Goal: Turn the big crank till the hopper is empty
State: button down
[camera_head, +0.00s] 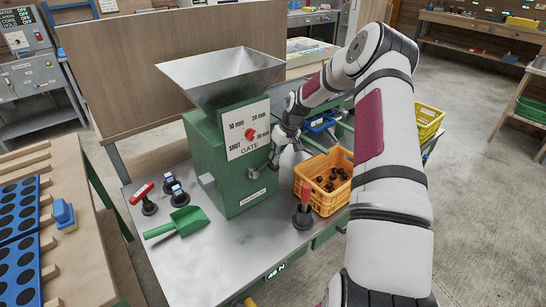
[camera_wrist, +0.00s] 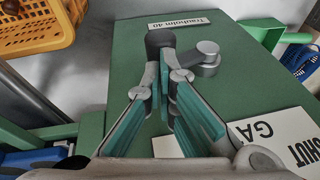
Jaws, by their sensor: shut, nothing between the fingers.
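The green machine (camera_head: 225,160) carries a flared metal hopper (camera_head: 222,75); I cannot see to its bottom. A red gate knob (camera_head: 250,134) sits on the white dial plate; its setting is unclear. In the wrist view the crank shows as a dark round knob (camera_wrist: 160,39) beside a grey hub (camera_wrist: 207,52) on the machine's green face, below the "Trauholm 40" label. My gripper (camera_head: 277,158) is at that face, close to the crank. In the wrist view my gripper (camera_wrist: 165,72) has its fingertips close together just short of the dark knob, empty. Whether they touch it is unclear.
An orange crate (camera_head: 313,200) holds several dark chestnuts, right of the machine. A red-handled upright (camera_head: 306,196) stands before it. A green scoop (camera_head: 180,222) and small red- and blue-topped items (camera_head: 143,194) lie left. The bench front (camera_head: 235,260) is mostly clear.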

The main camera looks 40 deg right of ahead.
notch_tip(320, 180, down, 7)
jog(key=d+y+b, duration=0.2)
jog(key=y+b, duration=0.2)
jog(key=b, duration=0.3)
jog(key=shift+d+m, duration=0.3)
jog(key=shift+d, duration=0.05)
jog(key=shift+f, duration=0.2)
